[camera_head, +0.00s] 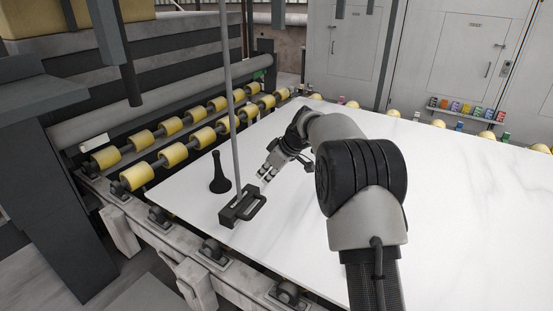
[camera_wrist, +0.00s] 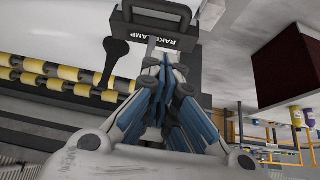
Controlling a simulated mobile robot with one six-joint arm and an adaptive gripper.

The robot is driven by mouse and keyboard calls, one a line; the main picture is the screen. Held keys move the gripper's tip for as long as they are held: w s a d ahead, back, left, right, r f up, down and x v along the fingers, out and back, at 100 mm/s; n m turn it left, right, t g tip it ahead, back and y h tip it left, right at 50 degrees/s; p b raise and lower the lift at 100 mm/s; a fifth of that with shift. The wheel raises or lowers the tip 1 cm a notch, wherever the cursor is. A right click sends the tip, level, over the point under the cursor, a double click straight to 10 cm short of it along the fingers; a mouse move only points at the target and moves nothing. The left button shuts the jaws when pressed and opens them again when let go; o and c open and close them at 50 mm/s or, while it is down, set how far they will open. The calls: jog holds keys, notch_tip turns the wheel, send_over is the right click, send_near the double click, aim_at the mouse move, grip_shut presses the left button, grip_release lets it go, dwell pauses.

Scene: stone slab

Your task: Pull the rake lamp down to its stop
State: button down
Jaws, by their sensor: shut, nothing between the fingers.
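The rake lamp (camera_head: 233,213) is a dark box with a loop handle (camera_head: 256,207) on its right, at the lower end of a thin grey pole (camera_head: 231,100). In the head view it appears over the left part of the white slab; its height above the slab is hard to tell. In the wrist view, the box (camera_wrist: 190,43) shows the label "RAKE LAMP" at the top. My gripper (camera_head: 264,178) is shut and empty, just above and to the right of the handle in the head view. In the wrist view, its fingertips (camera_wrist: 152,48) overlap the box's edge; contact cannot be told.
A black flared object (camera_head: 219,180) stands left of the lamp. The white slab (camera_head: 460,200) is mostly clear on the right. Yellow rollers (camera_head: 172,155) line the slab's left edge. Small coloured items (camera_head: 467,109) sit on a rack at the back right.

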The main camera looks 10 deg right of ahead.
jog(key=v, duration=0.7)
jog(key=shift+r+p, duration=0.15)
jog(key=shift+p, duration=0.3)
jog(key=shift+s, duration=0.1)
jog(key=s+a+r+m+h, duration=0.15)
jog(key=s+r, duration=0.35)
jog(key=s, duration=0.6)
jog(key=s+a+r+m+h, duration=0.1)
jog(key=s+a+r+m, duration=0.3)
jog(key=s, duration=0.6)
jog(key=s+d+f+m+h, duration=0.1)
jog(key=s+f, duration=0.1)
jog(key=s, duration=1)
jog(key=s+d+f+m+h, duration=0.1)
jog(key=s+d+f+m, duration=0.1)
jog(key=s, duration=1)
jog(key=shift+s+f, duration=0.15)
jog(key=shift+f, duration=0.65)
